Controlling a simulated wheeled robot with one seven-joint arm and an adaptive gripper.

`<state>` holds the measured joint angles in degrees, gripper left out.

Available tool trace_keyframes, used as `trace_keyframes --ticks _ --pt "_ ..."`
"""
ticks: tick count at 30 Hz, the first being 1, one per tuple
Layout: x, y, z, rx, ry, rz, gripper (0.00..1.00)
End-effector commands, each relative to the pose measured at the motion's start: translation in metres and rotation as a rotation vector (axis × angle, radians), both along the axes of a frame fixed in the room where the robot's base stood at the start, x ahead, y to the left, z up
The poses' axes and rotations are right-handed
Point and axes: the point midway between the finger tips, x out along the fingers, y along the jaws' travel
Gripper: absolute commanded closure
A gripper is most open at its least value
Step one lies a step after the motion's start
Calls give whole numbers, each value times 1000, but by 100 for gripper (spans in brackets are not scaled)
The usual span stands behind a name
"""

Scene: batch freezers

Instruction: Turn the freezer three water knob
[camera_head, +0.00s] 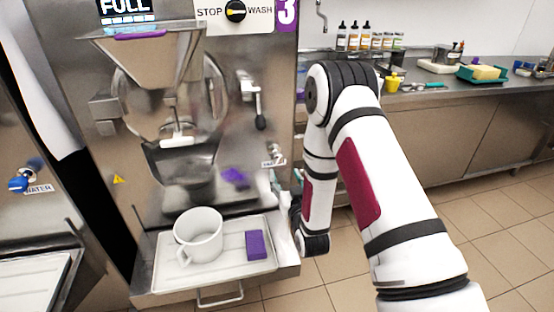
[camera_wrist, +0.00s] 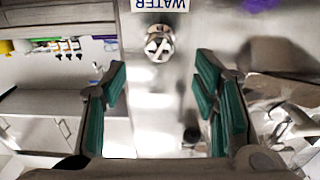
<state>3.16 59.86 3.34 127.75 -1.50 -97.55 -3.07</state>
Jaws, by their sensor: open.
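The freezer three water knob (camera_wrist: 158,43) is a small round metal knob below an upside-down WATER label (camera_wrist: 160,5) in the wrist view. In the head view, the knob area (camera_head: 273,154) is small and blurred on the lower right of the freezer front. My gripper (camera_wrist: 160,88) is open and empty, with green-padded fingers left and right in the wrist view. The knob lies between the fingers' lines but above their tips in the picture, apart from them. In the head view my gripper is mostly hidden near the freezer's right edge, beside my arm.
Freezer three (camera_head: 253,60) has a lever (camera_head: 261,122) above the knob. Its tray (camera_head: 160,277) holds a white pitcher (camera_head: 198,236) and a purple block (camera_head: 256,245). A counter (camera_head: 430,98) with bottles stands behind my arm. Floor is clear at right.

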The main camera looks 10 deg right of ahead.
Motion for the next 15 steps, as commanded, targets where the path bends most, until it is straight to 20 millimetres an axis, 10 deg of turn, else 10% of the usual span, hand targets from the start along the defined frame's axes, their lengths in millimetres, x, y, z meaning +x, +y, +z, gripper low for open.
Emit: trace_keyframes --ticks 15 --pt "93 0 0 0 -2 -1 45"
